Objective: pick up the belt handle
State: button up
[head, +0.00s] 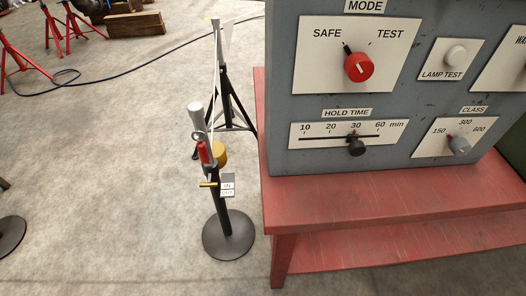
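A black post on a round base (229,240) stands on the floor left of the red bench. Near its top are a light grey cylinder (196,116), a red piece (204,152) and a yellow round part (220,154). A small brass-coloured pin (208,184) and a white tag (228,185) are lower on the post. I cannot tell for certain which of these parts is the belt handle; the grey cylinder and the red piece are both handle-like. How they join is too small to tell. My gripper is not in view.
A red bench (380,205) carries a grey control panel (390,105) on the right, close to the post. Behind the post stands a black tripod stand (226,95). A dark cable (130,66) crosses the floor. Red stands (52,30) are far left. The left floor is mostly clear.

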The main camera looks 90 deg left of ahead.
aim_at(202, 146)
jog(key=z, duration=0.15)
jog(key=k, duration=0.85)
jog(key=u, duration=1.75)
